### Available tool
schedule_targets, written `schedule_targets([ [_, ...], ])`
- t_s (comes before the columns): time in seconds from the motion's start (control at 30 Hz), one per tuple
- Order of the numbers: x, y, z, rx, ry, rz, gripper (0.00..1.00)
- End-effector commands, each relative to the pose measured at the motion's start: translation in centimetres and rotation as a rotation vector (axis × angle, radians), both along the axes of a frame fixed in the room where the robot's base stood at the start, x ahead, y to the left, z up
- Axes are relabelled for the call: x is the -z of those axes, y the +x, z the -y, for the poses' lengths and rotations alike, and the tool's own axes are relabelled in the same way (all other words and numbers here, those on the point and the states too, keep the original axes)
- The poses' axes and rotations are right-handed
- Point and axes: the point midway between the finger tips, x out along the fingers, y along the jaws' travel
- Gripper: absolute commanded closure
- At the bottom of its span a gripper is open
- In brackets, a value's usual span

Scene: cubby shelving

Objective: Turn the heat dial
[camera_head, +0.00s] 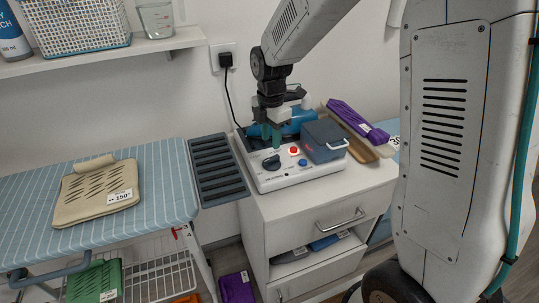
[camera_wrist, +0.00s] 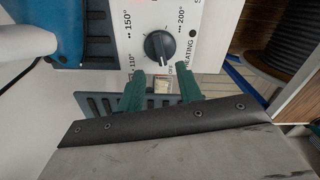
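The heat dial (camera_wrist: 160,46) is a dark round knob on a white panel, with 110°, 150° and 200° printed around it in the wrist view. In the head view the dial (camera_head: 271,162) sits at the left of the white ironing station's front panel (camera_head: 284,181). My gripper (camera_wrist: 162,80) has two teal fingers spread apart with nothing between them. In the wrist view the fingertips lie just below the dial, not around it. In the head view my gripper (camera_head: 270,133) hangs above the station, behind the dial; its exact height is unclear.
A red button (camera_head: 293,151) and a blue knob (camera_head: 302,162) sit right of the dial. A blue-grey box (camera_head: 323,141) stands on the station. A striped ironing board (camera_head: 155,171) and dark slotted rest (camera_head: 218,169) are left. Purple cloth (camera_head: 357,122) lies at the right.

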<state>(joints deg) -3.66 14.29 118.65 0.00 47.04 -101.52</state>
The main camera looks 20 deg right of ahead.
Motion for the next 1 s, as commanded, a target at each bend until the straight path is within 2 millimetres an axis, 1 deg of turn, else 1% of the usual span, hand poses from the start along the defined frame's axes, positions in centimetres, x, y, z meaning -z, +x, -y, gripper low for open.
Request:
schedule_targets([
  [0.2, 3.6, -0.1, 0.0, 0.001, 0.000, -0.004, 0.65],
  [0.4, 6.1, -0.1, 0.0, 0.002, -0.001, -0.002, 0.65],
  [0.53, 6.8, -0.1, 0.0, 0.002, 0.000, -0.001, 0.65],
  [0.77, 6.9, -0.1, 0.0, 0.003, 0.000, 0.000, 0.65],
  [0.8, 6.9, -0.1, 0.0, 0.003, 0.000, 0.000, 0.67],
  [0.87, 6.9, -0.1, 0.0, 0.003, 0.000, 0.000, 0.84],
  [0.9, 6.9, -0.1, 0.0, 0.003, 0.000, 0.000, 0.95],
  [0.93, 6.9, -0.1, 0.0, 0.003, 0.000, 0.000, 1.00],
  [1.0, 6.9, -0.1, 0.0, 0.003, 0.000, 0.000, 1.00],
])
